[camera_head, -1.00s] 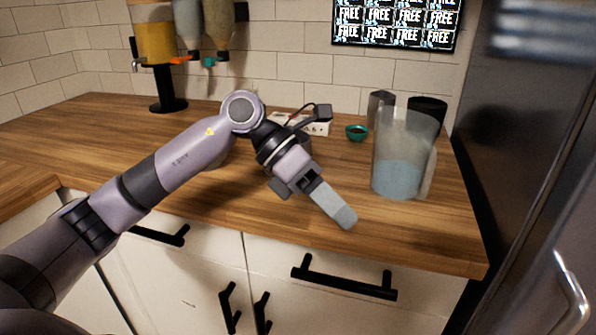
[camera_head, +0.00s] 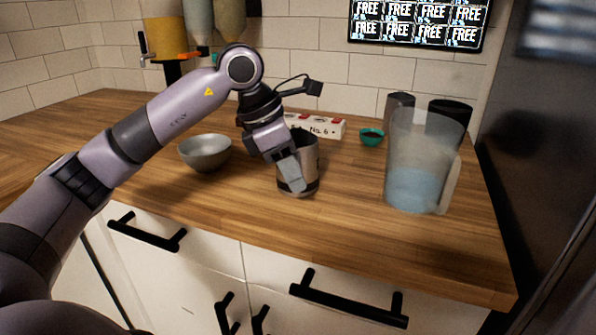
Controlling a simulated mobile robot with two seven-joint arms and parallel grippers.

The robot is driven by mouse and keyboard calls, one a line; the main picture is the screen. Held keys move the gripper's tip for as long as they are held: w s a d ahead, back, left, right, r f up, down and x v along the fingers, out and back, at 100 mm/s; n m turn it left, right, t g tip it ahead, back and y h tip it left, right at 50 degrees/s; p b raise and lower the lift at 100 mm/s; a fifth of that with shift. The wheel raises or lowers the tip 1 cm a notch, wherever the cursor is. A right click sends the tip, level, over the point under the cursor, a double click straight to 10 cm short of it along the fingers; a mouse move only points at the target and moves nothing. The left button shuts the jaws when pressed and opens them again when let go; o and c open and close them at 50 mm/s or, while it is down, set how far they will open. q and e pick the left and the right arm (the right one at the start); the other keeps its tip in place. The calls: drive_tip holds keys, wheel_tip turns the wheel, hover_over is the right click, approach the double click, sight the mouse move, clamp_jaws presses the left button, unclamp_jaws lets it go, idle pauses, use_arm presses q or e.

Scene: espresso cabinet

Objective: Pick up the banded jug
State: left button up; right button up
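The banded jug (camera_head: 311,160) is a small metallic vessel with dark bands, standing upright on the wooden counter near the middle of the head view. My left gripper (camera_head: 291,178) points down at it, and one grey finger covers part of its near left side. The other finger is hidden, so I cannot tell how far apart the fingers are or whether they touch the jug. My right gripper is not in view.
A grey bowl (camera_head: 205,152) sits left of the jug. A clear pitcher of bluish liquid (camera_head: 413,185) stands to the right. Behind are a small green bowl (camera_head: 371,137), a white box with red marks (camera_head: 327,127) and dark cups (camera_head: 399,103). The counter's front strip is clear.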

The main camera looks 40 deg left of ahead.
use_arm(q)
drive_tip(key=shift+x, duration=1)
drive_tip(key=shift+w, duration=0.1)
drive_tip(key=shift+c, duration=0.3)
clamp_jaws()
drive_tip(key=shift+r, duration=0.25)
